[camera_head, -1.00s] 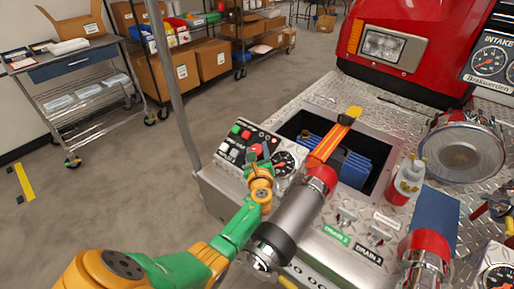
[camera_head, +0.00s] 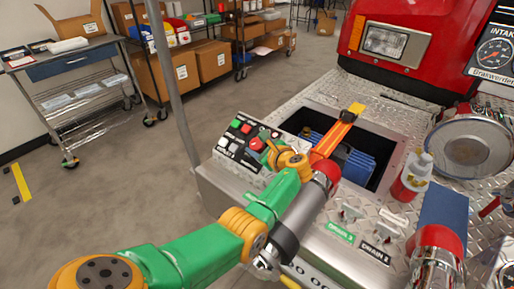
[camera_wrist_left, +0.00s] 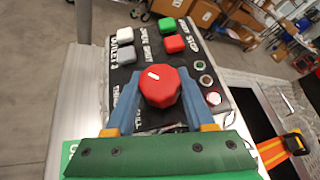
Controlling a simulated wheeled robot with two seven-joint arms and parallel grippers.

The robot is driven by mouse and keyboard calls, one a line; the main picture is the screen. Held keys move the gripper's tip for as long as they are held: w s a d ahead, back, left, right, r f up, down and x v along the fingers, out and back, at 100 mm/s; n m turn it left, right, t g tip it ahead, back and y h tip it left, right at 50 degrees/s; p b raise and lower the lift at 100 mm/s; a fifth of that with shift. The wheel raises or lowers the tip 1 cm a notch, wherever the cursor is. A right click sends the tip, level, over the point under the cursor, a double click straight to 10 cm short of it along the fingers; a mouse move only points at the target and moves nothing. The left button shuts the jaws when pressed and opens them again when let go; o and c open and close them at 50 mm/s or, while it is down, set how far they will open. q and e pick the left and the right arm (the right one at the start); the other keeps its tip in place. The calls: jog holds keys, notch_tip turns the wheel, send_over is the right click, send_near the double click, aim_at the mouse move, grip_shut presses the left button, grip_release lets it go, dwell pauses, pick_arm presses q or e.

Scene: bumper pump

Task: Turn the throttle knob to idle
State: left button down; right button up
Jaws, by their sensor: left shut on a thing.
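The throttle knob (camera_wrist_left: 161,87) is red and faceted, with a white mark near its upper left edge in the left wrist view. It sits on the black control panel (camera_wrist_left: 124,73). My left gripper (camera_wrist_left: 160,98) has one blue-grey finger on each side of the knob and is shut on it. In the head view the left gripper (camera_head: 268,150) is at the panel's right part, and the knob is mostly hidden by it. The lettering around the knob is partly covered by the fingers. My right gripper is in neither view.
Red, green and white buttons (camera_wrist_left: 173,44) lie close above the knob. A bottle (camera_head: 411,178) and a round strainer (camera_head: 467,146) stand farther right. A grey pole (camera_head: 172,80) rises at the left.

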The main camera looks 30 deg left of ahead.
aim_at(261, 147)
pick_arm(q)
jog(key=shift+r, duration=0.1)
dwell(0.3)
jog(key=c, duration=0.6)
grip_release()
jog(key=shift+w+a, duration=0.1)
jog(key=shift+o, duration=0.2)
jog(key=p+v, duration=0.1)
jog(key=v, duration=0.6)
jog(key=shift+p, duration=0.3)
